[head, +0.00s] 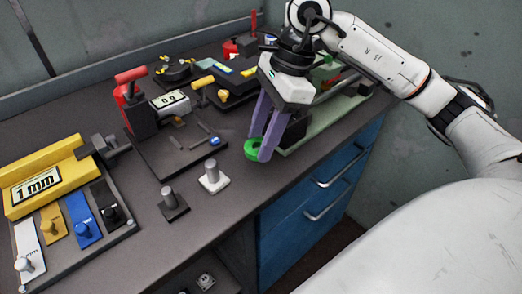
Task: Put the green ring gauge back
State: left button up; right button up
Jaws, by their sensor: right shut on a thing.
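The green ring gauge (252,149) is at the fingertips of my right gripper (262,148), near the front edge of the bench. The gripper points down with its two purple fingers, and it is shut on the ring. The fingers cover part of the ring. I cannot tell whether the ring touches the bench or hangs just above it. A grey peg on a white base (213,180) stands to its left and nearer the front. A grey peg on a dark base (172,206) stands further left. Both pegs are bare. My left gripper is not in view.
A yellow device (45,170) with a tray of coloured handled blocks is at the left. A dark plate with a red-handled tool (132,90) stands mid-bench. More devices crowd the back. A pale green base (325,122) lies behind my gripper. Blue drawers (310,190) are below.

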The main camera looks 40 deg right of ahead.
aim_at(262, 164)
jog(key=shift+f, duration=1.85)
jog(key=shift+f+b, duration=0.25)
jog(key=shift+b, duration=0.1)
jog(key=o, duration=1.2)
jog(key=shift+r, duration=0.1)
jog(key=shift+c, duration=0.2)
jog(key=shift+r+p, duration=0.25)
jog(key=shift+p, duration=0.15)
jog(key=v, duration=1.2)
jog(key=shift+p, duration=0.3)
jog(key=shift+w, duration=0.1)
